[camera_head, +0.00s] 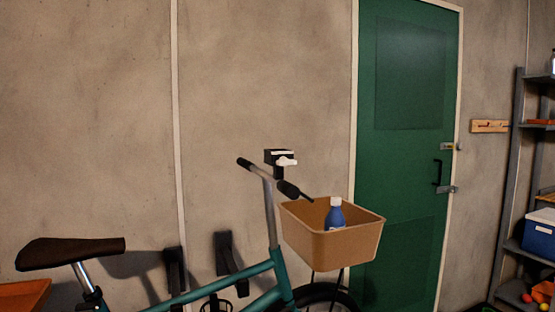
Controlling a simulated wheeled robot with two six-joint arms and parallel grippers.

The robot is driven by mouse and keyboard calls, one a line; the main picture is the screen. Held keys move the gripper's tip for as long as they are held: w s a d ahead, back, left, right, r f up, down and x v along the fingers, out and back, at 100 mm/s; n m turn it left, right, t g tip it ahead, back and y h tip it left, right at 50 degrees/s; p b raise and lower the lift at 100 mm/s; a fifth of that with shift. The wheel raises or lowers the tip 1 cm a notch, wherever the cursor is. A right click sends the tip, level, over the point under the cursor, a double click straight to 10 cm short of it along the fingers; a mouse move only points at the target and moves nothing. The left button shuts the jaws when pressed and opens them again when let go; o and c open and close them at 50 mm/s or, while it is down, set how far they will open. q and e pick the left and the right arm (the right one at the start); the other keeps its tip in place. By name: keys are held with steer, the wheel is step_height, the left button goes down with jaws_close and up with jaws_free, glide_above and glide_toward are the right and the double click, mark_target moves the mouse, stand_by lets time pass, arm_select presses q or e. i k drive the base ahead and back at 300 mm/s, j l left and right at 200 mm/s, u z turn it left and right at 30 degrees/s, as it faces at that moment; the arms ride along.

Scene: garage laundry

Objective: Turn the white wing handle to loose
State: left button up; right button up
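The white wing handle (287,161) shows as a small pale piece on the front of a black clamp-like mount (279,156). The mount stands above the handlebar of a teal bicycle (262,284), just left of and above the basket. The wing handle looks roughly level, but it is too small to tell whether it is tight or loose. Neither of my grippers can be made out in this view.
A tan basket (331,247) on the bicycle's front holds a blue bottle (335,216). The black grips (289,190) and brown saddle (70,252) stick out. Behind are a concrete wall (90,110), a green door (405,150) and a shelf rack (508,170) at right.

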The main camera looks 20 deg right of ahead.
mark_target(286, 162)
steer(key=l+u, duration=0.2)
steer(key=u, duration=0.2)
steer(key=i+l+u, duration=0.1)
steer(key=l+u, duration=0.15)
steer(key=u, duration=0.15)
steer(key=l+u, duration=0.2)
steer(key=u, duration=0.15)
